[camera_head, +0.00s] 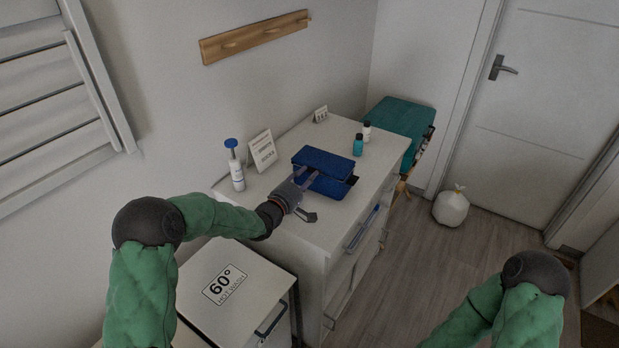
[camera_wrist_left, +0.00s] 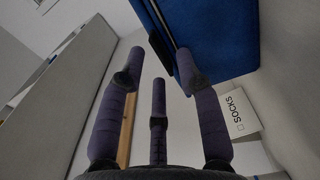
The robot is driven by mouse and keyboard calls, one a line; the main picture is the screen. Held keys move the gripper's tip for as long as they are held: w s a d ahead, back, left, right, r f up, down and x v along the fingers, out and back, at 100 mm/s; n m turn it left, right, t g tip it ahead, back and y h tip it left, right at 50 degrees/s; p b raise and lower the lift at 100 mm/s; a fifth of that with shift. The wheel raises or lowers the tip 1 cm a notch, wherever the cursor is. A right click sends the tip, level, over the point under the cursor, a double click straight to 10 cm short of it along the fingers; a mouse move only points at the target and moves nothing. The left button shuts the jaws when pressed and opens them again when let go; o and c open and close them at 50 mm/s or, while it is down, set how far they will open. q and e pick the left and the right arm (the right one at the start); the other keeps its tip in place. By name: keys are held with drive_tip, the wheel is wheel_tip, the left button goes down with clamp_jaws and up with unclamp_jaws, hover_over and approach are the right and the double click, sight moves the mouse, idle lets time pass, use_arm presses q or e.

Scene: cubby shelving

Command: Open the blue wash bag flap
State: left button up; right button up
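The blue wash bag (camera_head: 324,162) lies on top of the white chest of drawers. Its top part appears to sit a little above the lower part, with a dark gap along the near right side; I cannot tell how far the flap is lifted. My left gripper (camera_head: 309,193) is at the bag's near left side, fingers spread. In the left wrist view the blue bag (camera_wrist_left: 215,35) fills the upper right, with a dark strip along its edge. One purple finger of the gripper (camera_wrist_left: 158,65) overlaps that edge; contact is unclear. Nothing shows between the fingers. My right gripper is out of view.
The socks card (camera_wrist_left: 238,112) shows in the wrist view. The chest's front right top is clear.

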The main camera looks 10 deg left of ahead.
use_arm(q)
drive_tip(key=shift+x, duration=0.9)
clamp_jaws()
